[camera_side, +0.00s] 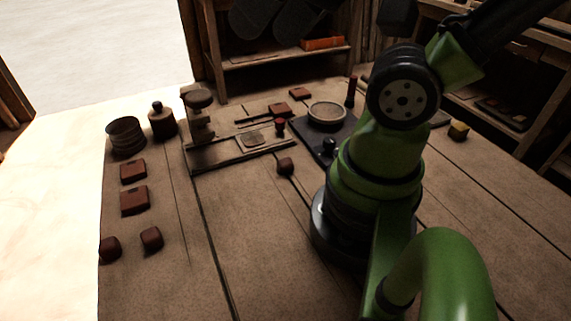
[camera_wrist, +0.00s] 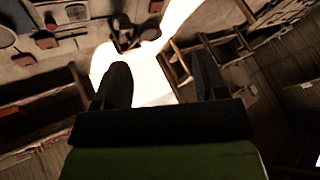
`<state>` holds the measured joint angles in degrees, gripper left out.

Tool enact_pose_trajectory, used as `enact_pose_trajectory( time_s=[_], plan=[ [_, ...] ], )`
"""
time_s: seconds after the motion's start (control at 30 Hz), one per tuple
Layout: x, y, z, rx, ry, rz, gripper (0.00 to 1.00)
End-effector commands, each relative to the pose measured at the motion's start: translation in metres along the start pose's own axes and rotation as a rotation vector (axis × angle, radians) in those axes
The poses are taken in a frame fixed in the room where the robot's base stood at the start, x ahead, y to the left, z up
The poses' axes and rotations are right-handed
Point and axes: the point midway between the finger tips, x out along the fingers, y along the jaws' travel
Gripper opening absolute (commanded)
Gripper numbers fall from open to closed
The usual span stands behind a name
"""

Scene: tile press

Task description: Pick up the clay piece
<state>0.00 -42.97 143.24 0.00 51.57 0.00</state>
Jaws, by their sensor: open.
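Small dark red-brown lumps that look like clay lie on the wooden bench in the side view. One clay lump (camera_side: 285,166) is in front of the press board, and two more, a left lump (camera_side: 110,248) and a right lump (camera_side: 151,238), sit near the bench's front left. I cannot tell which one is meant. My gripper (camera_wrist: 162,60) shows in the wrist view with its two dark fingers wide apart and nothing between them. It points across the room, away from the lumps. Its fingers do not show in the side view.
A press (camera_side: 200,128) with a long board stands mid-bench. Flat red-brown tiles (camera_side: 135,200) lie at the left, near a round wooden tub (camera_side: 125,136) and a knobbed block (camera_side: 162,121). A dark mat carries a round dish (camera_side: 327,113). The front middle of the bench is clear.

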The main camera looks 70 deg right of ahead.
Motion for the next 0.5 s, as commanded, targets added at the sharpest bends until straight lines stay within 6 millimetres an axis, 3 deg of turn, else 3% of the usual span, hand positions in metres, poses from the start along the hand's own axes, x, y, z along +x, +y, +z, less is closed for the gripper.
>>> enact_pose_trajectory(
  time_s=[0.17, 0.27, 0.5],
  plan=[
    [0.003, 0.002, -0.002, 0.008, -0.006, 0.012, 0.66],
    [0.015, 0.01, -0.007, 0.036, -0.03, 0.059, 0.66],
    [0.072, 0.062, -0.023, 0.171, -0.152, 0.265, 0.66]
  ],
)
